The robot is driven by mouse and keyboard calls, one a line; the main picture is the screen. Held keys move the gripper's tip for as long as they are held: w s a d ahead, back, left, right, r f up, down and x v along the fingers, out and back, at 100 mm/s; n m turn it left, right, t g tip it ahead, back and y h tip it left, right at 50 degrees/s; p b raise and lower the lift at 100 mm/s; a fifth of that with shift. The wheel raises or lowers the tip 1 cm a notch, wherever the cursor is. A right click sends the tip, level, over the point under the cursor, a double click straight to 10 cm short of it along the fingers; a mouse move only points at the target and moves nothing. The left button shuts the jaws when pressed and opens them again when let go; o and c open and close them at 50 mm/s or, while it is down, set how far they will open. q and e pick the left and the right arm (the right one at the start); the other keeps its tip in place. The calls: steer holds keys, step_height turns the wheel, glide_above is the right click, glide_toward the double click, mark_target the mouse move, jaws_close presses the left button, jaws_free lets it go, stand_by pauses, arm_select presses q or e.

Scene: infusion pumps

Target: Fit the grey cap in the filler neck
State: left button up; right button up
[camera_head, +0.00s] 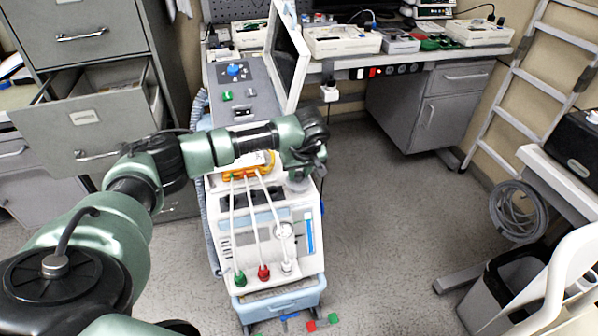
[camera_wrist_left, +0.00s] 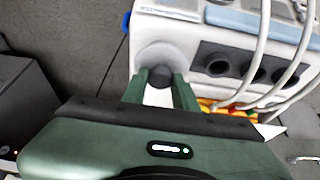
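My left gripper (camera_head: 308,168) reaches in from the left and points down at the front right corner of the white medical machine (camera_head: 298,215). In the left wrist view, its two green fingers (camera_wrist_left: 163,80) stand either side of a small dark grey round cap (camera_wrist_left: 160,76) and appear to touch it. A pale round collar, seemingly the filler neck (camera_wrist_left: 165,56), lies right at the cap. It also shows below the gripper in the head view (camera_head: 299,184). I cannot tell whether the cap sits in the neck or just above it. My right gripper is not in view.
White hoses (camera_head: 258,225) run down the machine's front beside the gripper. Dark round ports (camera_wrist_left: 217,65) lie right of the neck. A tilted screen (camera_head: 288,55) rises behind. An open drawer (camera_head: 95,110) juts out at left. Floor right of the machine is clear.

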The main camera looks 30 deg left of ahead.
arm_select(q)
steer(key=o, duration=0.4)
steer(key=shift+r, duration=0.15)
